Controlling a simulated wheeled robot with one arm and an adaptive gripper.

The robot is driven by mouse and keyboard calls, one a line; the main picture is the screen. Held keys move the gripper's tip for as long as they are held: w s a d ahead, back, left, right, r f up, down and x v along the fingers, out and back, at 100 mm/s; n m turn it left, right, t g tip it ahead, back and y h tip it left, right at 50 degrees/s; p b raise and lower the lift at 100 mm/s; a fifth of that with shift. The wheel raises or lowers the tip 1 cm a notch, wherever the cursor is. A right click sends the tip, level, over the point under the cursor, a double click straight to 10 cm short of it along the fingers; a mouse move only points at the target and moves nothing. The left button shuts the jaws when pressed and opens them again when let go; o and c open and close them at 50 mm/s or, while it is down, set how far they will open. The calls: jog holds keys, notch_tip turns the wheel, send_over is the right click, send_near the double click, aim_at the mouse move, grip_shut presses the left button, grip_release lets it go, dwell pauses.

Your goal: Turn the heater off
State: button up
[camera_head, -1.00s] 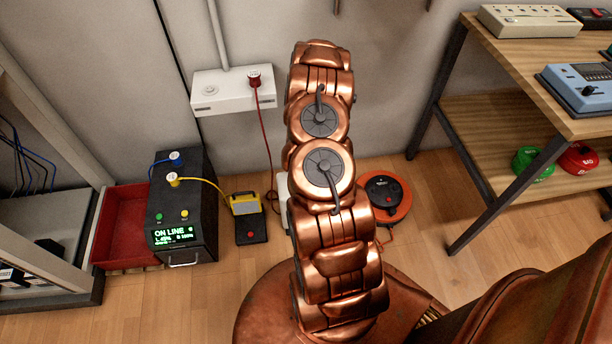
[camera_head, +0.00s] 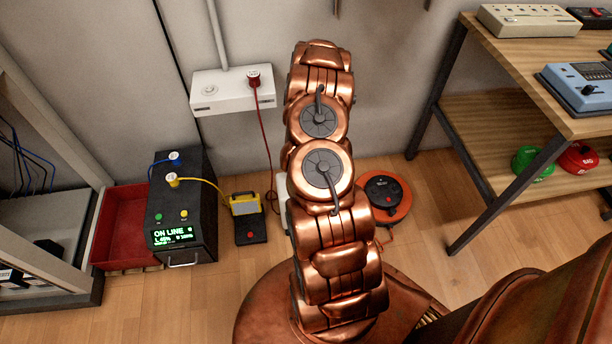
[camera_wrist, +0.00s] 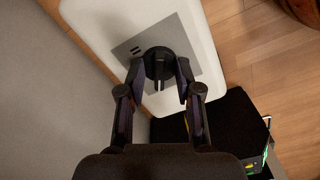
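The heater appears in the wrist view as a white panel (camera_wrist: 100,22) with a grey plate (camera_wrist: 186,38). A round black knob (camera_wrist: 158,64) with a raised grip bar sits on the plate. My gripper (camera_wrist: 159,72) has its two dark fingers on either side of the knob, their tips close to its sides. I cannot tell whether they touch it. In the head view my copper arm hides the gripper and the knob. Only a white edge, likely of the heater, shows left of the arm.
A black power unit (camera_head: 183,220) reading "ON LINE" stands on the floor at left, beside a red bin (camera_head: 115,225). A yellow device (camera_head: 245,204) stands near it. A white wall socket box (camera_head: 230,97) feeds a red cable. An orange cable reel (camera_head: 385,192) and wooden bench (camera_head: 500,40) are right.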

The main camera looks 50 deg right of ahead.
jog(key=shift+r, duration=0.15)
notch_tip(320, 180, up, 12)
dwell(1.0)
dwell(0.4)
